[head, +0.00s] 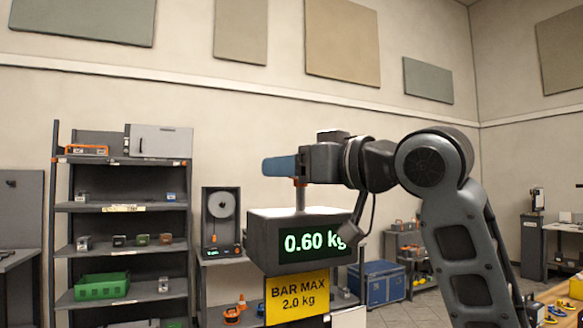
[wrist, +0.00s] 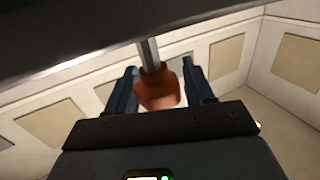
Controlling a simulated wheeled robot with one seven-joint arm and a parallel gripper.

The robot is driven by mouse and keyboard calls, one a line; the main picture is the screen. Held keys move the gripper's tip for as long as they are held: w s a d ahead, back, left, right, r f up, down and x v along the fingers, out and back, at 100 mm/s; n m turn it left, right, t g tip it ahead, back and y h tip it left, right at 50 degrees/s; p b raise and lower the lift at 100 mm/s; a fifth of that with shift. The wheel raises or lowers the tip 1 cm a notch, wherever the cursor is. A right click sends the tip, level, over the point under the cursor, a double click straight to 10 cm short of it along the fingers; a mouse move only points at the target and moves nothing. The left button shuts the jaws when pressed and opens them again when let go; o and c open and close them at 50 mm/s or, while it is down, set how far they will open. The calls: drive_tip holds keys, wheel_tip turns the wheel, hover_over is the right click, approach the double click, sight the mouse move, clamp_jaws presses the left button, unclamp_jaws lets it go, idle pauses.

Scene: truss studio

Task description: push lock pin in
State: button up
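The lock pin appears to be a metal rod (wrist: 149,55) with an orange knob (wrist: 158,92) on its end. In the head view the rod (head: 300,200) stands up from the top of a dark box, with part of the orange knob (head: 300,183) showing below my gripper. My gripper (head: 278,166) lies level above the box and reaches in from the right. In the wrist view its blue fingers (wrist: 160,82) are spread apart, with the knob between them. Whether both fingers press on the knob is not clear. The knob's far side is hidden.
The dark box (head: 262,252) reads 0.60 kg, with a yellow "BAR MAX 2.0 kg" sign (head: 297,297) below. A dark bar (wrist: 70,40) crosses the top of the wrist view. Shelves (head: 125,205) with a green bin (head: 101,286) stand behind left. A blue case (head: 384,284) is behind right.

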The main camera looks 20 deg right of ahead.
sight(291, 210)
clamp_jaws()
drive_tip(key=shift+f+b, duration=1)
drive_tip(key=shift+f, duration=0.8)
drive_tip(key=shift+o, duration=1.6)
unclamp_jaws()
drive_tip(key=b+v, duration=0.1)
drive_tip(key=v, duration=0.7)
drive_tip(key=shift+b, duration=0.3)
drive_tip(key=shift+w, duration=0.1)
